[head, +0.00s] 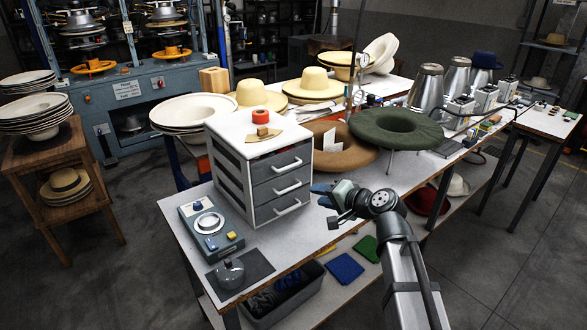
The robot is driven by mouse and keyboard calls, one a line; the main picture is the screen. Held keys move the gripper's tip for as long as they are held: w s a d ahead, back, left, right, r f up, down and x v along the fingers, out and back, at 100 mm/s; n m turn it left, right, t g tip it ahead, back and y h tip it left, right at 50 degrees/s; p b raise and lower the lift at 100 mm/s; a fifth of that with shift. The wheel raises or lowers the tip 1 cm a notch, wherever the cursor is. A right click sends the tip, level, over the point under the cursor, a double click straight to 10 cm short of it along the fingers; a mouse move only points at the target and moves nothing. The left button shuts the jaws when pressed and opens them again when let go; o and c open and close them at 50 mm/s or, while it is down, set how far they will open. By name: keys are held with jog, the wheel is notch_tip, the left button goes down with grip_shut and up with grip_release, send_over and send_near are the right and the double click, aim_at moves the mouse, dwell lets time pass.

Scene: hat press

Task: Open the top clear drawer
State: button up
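A white drawer unit (228,190) stands on the table with three grey, see-through-looking drawer fronts facing right. The top drawer (279,165) has a white bar handle (288,166) and looks shut. The middle drawer (282,187) and bottom drawer (283,206) also look shut. My gripper (327,204) is to the right of the unit and lower than the top handle, apart from it. It points left towards the drawer fronts. Its fingers are small and dark here, and I cannot tell how far apart they are. I see nothing held.
A red tape roll (260,117) and a tan wooden piece (263,134) lie on the unit. A brown hat (345,148) and a green hat (396,131) are behind my gripper. A control box (209,226) stands at the unit's left. The space before the drawer fronts is mostly free.

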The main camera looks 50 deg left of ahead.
aim_at(291, 167)
jog(key=a+m, duration=0.1)
jog(key=a, duration=0.4)
jog(key=w+a+m+y, duration=0.1)
jog(key=a+m, duration=0.1)
jog(key=a, duration=0.3)
jog(key=a+m+t+y, duration=0.1)
jog(key=a, duration=0.4)
jog(key=shift+w+r, duration=0.25)
jog(key=shift+r, duration=0.05)
grip_shut()
jog(key=shift+d, duration=0.1)
dwell(1.2)
